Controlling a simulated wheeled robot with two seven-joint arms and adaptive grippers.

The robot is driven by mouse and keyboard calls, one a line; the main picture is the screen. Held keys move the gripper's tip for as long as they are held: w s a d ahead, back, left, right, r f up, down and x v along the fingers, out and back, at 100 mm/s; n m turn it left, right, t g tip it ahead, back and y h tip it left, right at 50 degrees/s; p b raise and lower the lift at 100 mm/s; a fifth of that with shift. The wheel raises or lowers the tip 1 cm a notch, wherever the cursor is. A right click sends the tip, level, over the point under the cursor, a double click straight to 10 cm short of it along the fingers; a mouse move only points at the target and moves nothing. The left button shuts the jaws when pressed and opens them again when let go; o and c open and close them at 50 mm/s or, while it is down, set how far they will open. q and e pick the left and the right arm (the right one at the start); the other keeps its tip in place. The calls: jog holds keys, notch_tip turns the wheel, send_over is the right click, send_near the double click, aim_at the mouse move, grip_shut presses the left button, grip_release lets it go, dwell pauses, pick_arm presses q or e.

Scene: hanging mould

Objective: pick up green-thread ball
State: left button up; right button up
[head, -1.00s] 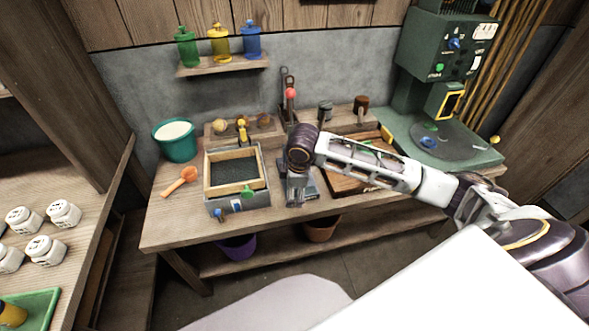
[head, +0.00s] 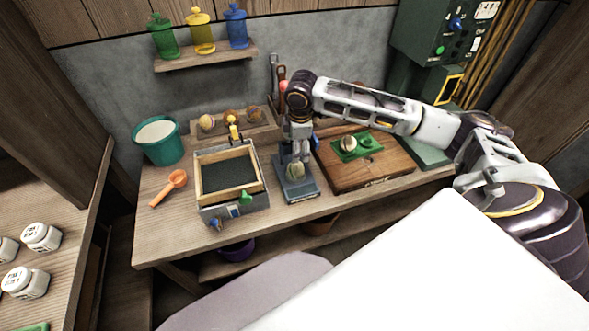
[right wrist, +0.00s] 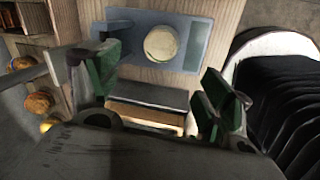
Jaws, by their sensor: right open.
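A pale ball with a greenish tint (head: 296,172) sits on a blue-grey stand (head: 303,189) in the middle of the bench. It also shows in the right wrist view (right wrist: 161,43), pale yellow, on the blue-grey plate. My right gripper (head: 299,143) points down just above this ball. In the right wrist view its dark green fingers (right wrist: 160,85) are spread, with nothing between them; the ball lies beyond them, apart from both. Another ball (head: 347,145) rests on a green piece on the wooden board. My left gripper is not in view.
A sand tray (head: 197,168) stands left of the stand, and a wooden board (head: 375,181) lies right. Several balls sit on a rack (head: 262,128) behind. A teal bucket (head: 159,148) and orange scoop (head: 170,187) are at left. The bench's front left is clear.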

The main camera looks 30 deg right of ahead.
aim_at(297, 166)
jog(key=f, duration=0.2)
jog(key=w+f, duration=0.1)
jog(key=f, duration=0.4)
jog(key=shift+w+d+f+b, duration=0.15)
jog(key=shift+d+f+b, duration=0.1)
jog(key=shift+f+b, duration=0.15)
jog(key=shift+f, duration=0.5)
jog(key=shift+w+d+f, duration=0.1)
jog(key=shift+w+f, duration=0.05)
jog(key=shift+f, duration=0.5)
jog(key=f, duration=0.2)
jog(key=shift+w+f, duration=0.2)
jog(key=shift+f, duration=0.2)
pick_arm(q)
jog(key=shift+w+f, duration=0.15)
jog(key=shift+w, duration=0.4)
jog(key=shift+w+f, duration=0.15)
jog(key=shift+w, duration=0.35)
pick_arm(e)
jog(key=shift+d+f, duration=0.1)
jog(key=shift+f, duration=0.3)
